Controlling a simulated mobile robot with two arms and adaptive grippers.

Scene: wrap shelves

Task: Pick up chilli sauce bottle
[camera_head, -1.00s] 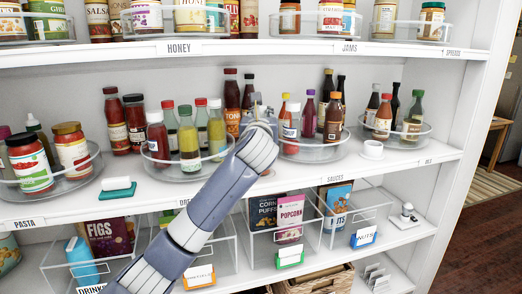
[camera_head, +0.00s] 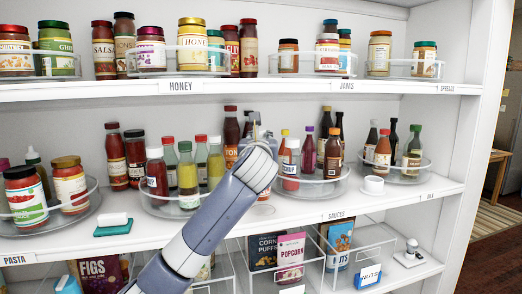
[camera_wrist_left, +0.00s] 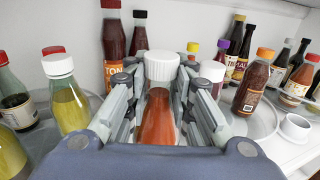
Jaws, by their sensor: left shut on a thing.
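A bottle of orange-red sauce with a ribbed white cap (camera_wrist_left: 158,118) is between the fingers of my left gripper (camera_wrist_left: 160,95) in the left wrist view. The fingers are shut on its sides. Its label is not visible, so I cannot read whether it is chilli sauce. In the head view my left gripper (camera_head: 258,142) is at the middle shelf, between two round clear trays, and my arm hides most of the bottle. My right gripper is not in view.
Bottles crowd both sides: a left clear tray (camera_head: 160,208) and a right clear tray (camera_head: 325,190). Tall dark red bottles (camera_head: 231,135) stand behind. The upper shelf edge (camera_head: 270,84) is above. A white cup (camera_head: 373,185) stands right. The shelf front is partly bare.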

